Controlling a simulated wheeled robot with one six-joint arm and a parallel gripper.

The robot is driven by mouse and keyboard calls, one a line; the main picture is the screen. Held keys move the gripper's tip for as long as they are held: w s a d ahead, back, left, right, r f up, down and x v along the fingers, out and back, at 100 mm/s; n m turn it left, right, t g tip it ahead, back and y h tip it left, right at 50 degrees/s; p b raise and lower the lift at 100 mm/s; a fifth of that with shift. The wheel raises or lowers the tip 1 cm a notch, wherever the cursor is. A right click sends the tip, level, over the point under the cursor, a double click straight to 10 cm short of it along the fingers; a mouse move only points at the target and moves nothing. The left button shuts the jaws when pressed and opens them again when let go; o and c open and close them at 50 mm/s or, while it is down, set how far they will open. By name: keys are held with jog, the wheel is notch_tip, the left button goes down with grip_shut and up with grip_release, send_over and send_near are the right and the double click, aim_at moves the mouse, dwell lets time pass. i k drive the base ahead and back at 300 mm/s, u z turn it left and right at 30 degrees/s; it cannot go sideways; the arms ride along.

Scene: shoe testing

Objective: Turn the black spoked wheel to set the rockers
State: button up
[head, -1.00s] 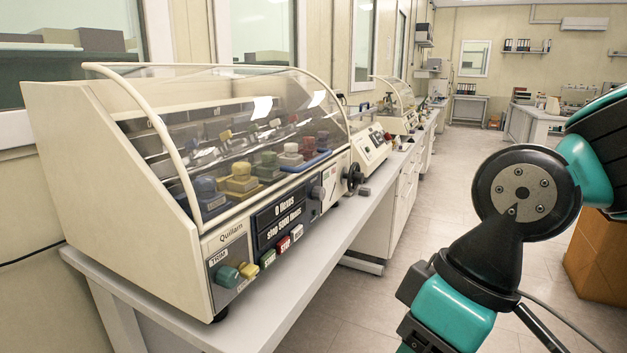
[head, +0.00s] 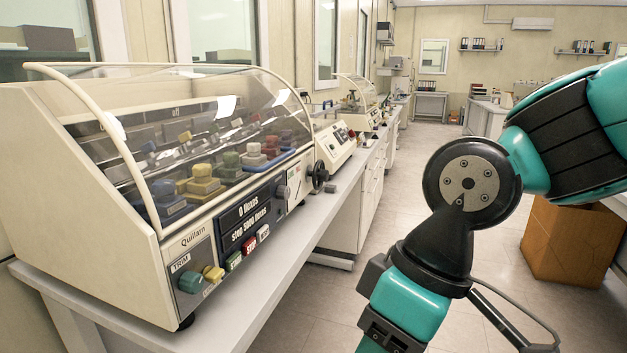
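The black spoked wheel (head: 319,176) sits at the right end of the front of the cream testing machine (head: 110,268), small and seen nearly edge-on in the head view. Behind the machine's clear hood (head: 205,112), several coloured rockers (head: 200,182) stand in a row: blue, yellow, green, whitish and red. Their exact tilt is too small to tell. My teal and black arm (head: 410,300) is folded at the right, apart from the machine and the wheel. My gripper does not show clearly in the head view.
The front panel has a display (head: 245,215) reading "0 flexes", green, red and white buttons (head: 249,245) and a teal knob (head: 190,282). A second cream instrument (head: 335,145) stands beyond the wheel. A brown box (head: 570,240) is at the right. The floor between is clear.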

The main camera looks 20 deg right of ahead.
aim_at(320, 174)
jog(key=z, duration=2)
jog(key=i, duration=1.5)
jog(key=u, duration=2)
